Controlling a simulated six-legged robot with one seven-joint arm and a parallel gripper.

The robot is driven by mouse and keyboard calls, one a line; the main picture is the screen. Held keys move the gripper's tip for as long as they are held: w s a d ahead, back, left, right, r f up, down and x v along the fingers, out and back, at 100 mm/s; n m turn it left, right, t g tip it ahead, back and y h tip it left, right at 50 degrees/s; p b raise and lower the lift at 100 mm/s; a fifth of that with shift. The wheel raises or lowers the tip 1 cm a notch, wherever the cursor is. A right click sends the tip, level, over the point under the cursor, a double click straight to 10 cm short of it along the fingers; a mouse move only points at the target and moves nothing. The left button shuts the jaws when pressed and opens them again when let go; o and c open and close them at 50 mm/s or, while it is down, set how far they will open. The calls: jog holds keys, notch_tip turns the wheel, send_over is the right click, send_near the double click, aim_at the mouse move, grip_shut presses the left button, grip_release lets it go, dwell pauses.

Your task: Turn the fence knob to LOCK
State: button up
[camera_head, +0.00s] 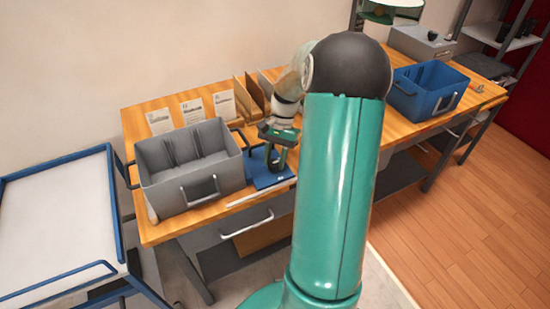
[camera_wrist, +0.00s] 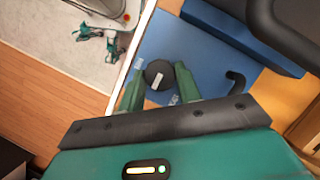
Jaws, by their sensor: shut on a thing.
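The fence knob (camera_wrist: 159,75) is a round black knob with a white pointer mark, seen in the wrist view on a flat blue plate (camera_wrist: 205,62). My gripper (camera_wrist: 160,82) has its two green fingers on either side of the knob, shut on it. Small pale lettering shows on the plate beside the knob, too small to read. In the head view my gripper (camera_head: 275,158) is above the blue plate (camera_head: 257,178) near the table's front edge. The knob cannot be made out there.
A grey bin (camera_head: 193,170) stands just left of the plate. A pale strip (camera_head: 262,193) lies along the front edge. A raised blue bar (camera_wrist: 240,36) and a black hooked part (camera_wrist: 236,84) are near my gripper. A blue bin (camera_head: 427,88) stands farther right.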

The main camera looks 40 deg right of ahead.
jog(key=n, duration=0.3)
jog(key=n+g+h, duration=0.1)
jog(key=n, duration=0.2)
jog(key=shift+w+a+r+g, duration=0.1)
jog(key=shift+w+g, duration=0.1)
jog(key=shift+g, duration=0.1)
jog(key=shift+h, duration=0.3)
jog(key=o, duration=1)
jog(key=shift+c, duration=0.2)
jog(key=v, duration=1.3)
jog(key=shift+w+r, duration=0.2)
jog(key=shift+r, duration=0.1)
